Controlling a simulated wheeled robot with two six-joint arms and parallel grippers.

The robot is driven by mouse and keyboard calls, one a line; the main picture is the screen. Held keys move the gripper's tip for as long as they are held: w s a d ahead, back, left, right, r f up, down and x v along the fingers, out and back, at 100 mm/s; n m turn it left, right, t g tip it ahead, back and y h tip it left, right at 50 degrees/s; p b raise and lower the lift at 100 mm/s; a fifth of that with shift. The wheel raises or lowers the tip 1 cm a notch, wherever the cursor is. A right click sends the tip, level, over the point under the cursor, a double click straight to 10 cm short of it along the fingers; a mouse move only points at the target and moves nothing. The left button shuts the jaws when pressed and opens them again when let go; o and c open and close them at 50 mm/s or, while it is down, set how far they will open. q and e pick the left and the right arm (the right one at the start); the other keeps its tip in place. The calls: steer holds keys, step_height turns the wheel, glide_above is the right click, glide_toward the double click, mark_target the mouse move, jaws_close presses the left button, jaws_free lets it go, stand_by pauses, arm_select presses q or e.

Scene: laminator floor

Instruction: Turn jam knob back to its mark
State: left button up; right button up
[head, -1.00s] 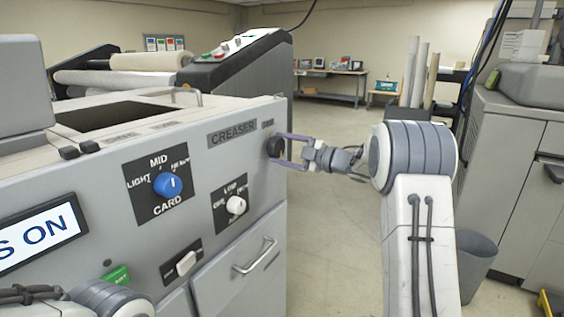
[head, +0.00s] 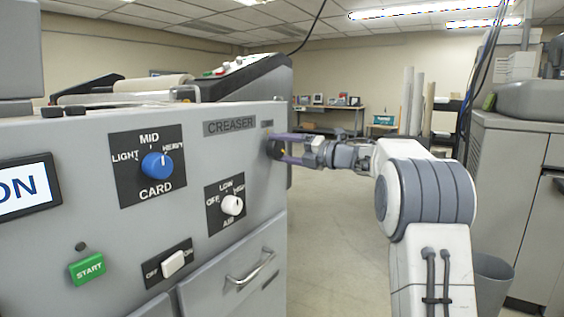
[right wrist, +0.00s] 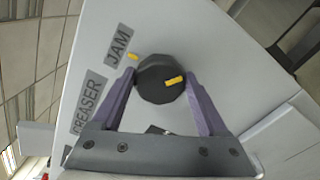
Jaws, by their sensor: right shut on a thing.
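The jam knob (right wrist: 153,90) is black and faceted, with a yellow pointer line (right wrist: 173,80) on its face. In the right wrist view the pointer lies right of the knob's centre. The yellow mark (right wrist: 133,56) on the panel is at the knob's upper left, beside the JAM label (right wrist: 118,43), so pointer and mark are not lined up. My right gripper (right wrist: 161,76) is shut on the knob, one purple finger on each side. In the head view my right gripper (head: 279,148) reaches the knob at the panel's right end. My left gripper is out of view.
The grey creaser panel also carries a blue card knob (head: 157,166), a white air knob (head: 232,205), a white switch (head: 173,263) and a green start button (head: 87,269). A drawer handle (head: 250,268) sticks out below. Open floor lies right of the machine.

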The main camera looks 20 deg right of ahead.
steer(key=n+b, duration=0.1)
steer(key=n, duration=0.1)
steer(key=n+b, duration=0.3)
steer(key=b, duration=0.1)
steer(key=shift+f+n, duration=0.25)
steer(key=shift+n, duration=0.15)
steer(key=n+b, duration=0.4)
steer(key=n, duration=0.2)
steer(key=shift+s+a, duration=0.1)
steer(key=n+b, duration=0.4)
steer(key=n, duration=0.2)
steer(key=shift+n, duration=0.3)
steer(key=n+b, duration=0.1)
steer(key=n, duration=0.2)
steer(key=shift+a+r, duration=0.1)
steer(key=shift+s+n+b, duration=0.1)
steer(key=shift+n+b, duration=0.35)
steer(key=shift+n, duration=1.15)
steer(key=o, duration=1.3)
steer(key=shift+c, duration=0.2)
steer(key=shift+r, duration=0.1)
